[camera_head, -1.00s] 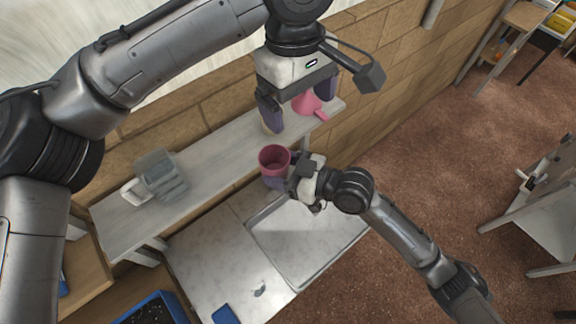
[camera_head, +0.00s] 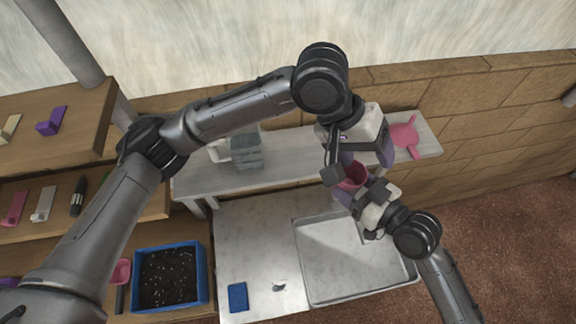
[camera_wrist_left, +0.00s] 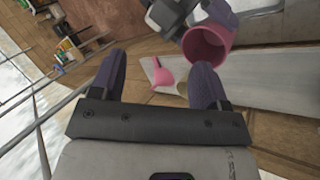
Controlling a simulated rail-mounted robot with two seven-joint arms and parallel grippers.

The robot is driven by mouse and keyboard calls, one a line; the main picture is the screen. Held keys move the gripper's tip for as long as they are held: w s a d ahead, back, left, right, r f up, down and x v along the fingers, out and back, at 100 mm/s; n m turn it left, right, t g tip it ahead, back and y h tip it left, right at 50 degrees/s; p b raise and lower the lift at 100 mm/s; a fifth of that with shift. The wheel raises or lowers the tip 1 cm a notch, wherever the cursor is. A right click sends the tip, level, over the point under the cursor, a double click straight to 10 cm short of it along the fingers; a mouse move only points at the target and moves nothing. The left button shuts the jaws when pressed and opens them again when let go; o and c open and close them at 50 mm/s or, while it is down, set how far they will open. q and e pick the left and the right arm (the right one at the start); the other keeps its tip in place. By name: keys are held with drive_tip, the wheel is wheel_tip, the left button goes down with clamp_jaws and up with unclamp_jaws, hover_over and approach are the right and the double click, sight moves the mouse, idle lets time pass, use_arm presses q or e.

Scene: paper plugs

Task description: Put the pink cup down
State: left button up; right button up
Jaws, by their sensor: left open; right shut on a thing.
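The pink cup (camera_head: 354,178) is in my right gripper (camera_head: 357,196), held at the front edge of the grey shelf, and looks raised above the worktop. The cup's open mouth also shows in the left wrist view (camera_wrist_left: 207,48), with the right gripper's purple finger (camera_wrist_left: 222,14) against its side. My left gripper (camera_head: 366,156) is open and empty above the shelf, just behind the cup. In the left wrist view its two purple fingers stand wide apart. The far side of the cup is partly hidden by my left gripper in the head view.
A pink funnel-like piece (camera_head: 404,135) lies on the shelf's right end. Grey stacked pots (camera_head: 247,152) stand on its left part. Below are a metal tray (camera_head: 340,285), a blue sponge (camera_head: 238,297) and a blue soil bin (camera_head: 206,275). The worktop's middle is mostly clear.

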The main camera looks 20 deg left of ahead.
use_arm(q)
drive_tip(key=s+a+f+m+t+h, duration=0.1)
drive_tip(key=a+f+m+t+h, duration=0.15)
drive_tip(key=a+m, duration=0.2)
drive_tip(key=m+t+h, duration=0.2)
drive_tip(key=m+t, duration=0.2)
drive_tip(key=m, duration=0.1)
approach(363, 175)
drive_tip(key=x, duration=0.4)
drive_tip(key=shift+d, duration=0.25)
idle(0.4)
drive_tip(key=c, duration=0.5)
drive_tip(key=shift+c, duration=0.4)
use_arm(e)
drive_tip(key=o, duration=1.2)
drive_tip(key=shift+c, duration=0.2)
